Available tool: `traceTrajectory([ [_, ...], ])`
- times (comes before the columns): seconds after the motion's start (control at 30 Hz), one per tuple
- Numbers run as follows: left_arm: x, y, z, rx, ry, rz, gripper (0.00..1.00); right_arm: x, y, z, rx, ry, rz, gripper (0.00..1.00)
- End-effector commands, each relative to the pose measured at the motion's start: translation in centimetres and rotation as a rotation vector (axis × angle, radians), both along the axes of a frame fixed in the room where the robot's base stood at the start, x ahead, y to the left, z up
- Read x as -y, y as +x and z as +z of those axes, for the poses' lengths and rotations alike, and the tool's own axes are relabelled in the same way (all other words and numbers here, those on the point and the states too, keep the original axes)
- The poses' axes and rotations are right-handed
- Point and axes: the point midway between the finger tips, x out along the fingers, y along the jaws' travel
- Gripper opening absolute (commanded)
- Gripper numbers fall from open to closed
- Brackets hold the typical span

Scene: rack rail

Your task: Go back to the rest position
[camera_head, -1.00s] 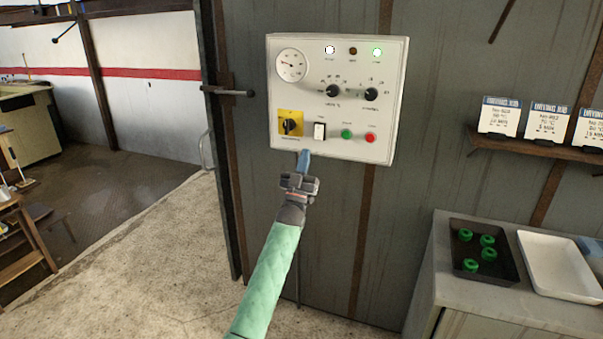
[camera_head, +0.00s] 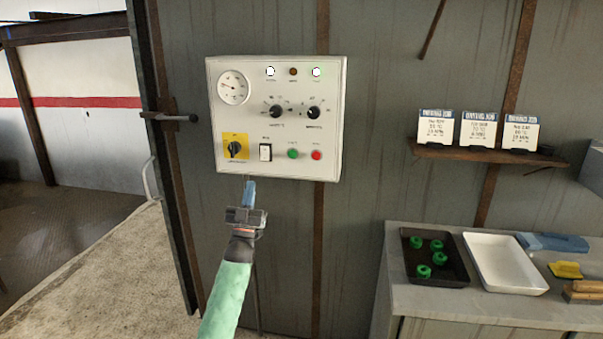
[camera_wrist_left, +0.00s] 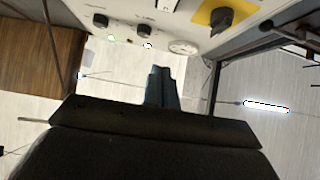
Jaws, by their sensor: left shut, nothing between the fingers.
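My left gripper (camera_head: 249,190) is shut and empty, its blue fingertips just below the lower edge of the control panel (camera_head: 335,120) in the head view. In the left wrist view the shut fingers (camera_wrist_left: 160,88) stand in front of the panel, whose knobs and gauge show along the top. The panel is a white box on a grey metal wall. It has a round gauge, two black knobs, a yellow-backed rotary switch (camera_head: 235,147), a rocker switch, a green button and a red button. The left and right lamps at its top are lit. My right gripper is not in view.
A bench (camera_head: 398,268) at the right bears a black tray (camera_head: 408,272) with several green parts, a white tray (camera_head: 505,270), a blue object and a yellow object. Three cards (camera_head: 478,130) stand on a wall shelf. A door handle (camera_head: 170,117) juts out left of the panel. Floor at lower left is clear.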

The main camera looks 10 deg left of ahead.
Motion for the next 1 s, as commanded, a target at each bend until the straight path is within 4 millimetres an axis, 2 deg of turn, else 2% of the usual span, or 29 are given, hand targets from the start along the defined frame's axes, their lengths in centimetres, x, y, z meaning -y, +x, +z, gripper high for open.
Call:
traceTrajectory([
  [0.13, 0.0, 1.6, -1.4, -0.112, 0.003, 0.006, 0.0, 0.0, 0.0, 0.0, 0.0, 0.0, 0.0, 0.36],
  [0.3, 0.0, 4.2, -4.6, -0.36, 0.016, 0.018, 0.0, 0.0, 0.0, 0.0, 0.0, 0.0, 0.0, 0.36],
  [0.43, 0.3, 5.2, -6.3, -0.541, 0.028, 0.026, 0.0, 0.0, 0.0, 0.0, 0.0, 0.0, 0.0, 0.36],
  [0.57, 1.0, 5.2, -7.8, -0.715, 0.045, 0.028, 0.0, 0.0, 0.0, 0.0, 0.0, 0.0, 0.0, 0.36],
  [0.67, 1.8, 4.7, -8.7, -0.842, 0.059, 0.029, 0.0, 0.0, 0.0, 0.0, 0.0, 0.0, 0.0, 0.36],
  [0.77, 2.7, 3.3, -10.7, -0.981, 0.076, 0.029, 0.0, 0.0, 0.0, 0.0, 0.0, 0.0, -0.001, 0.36],
  [0.87, 3.7, 0.9, -14.0, -1.134, 0.096, 0.026, 0.0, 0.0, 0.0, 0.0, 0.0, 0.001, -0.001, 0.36],
  [1.0, 5.3, -4.3, -20.2, -1.368, 0.129, 0.021, 0.0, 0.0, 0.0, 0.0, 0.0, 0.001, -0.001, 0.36],
])
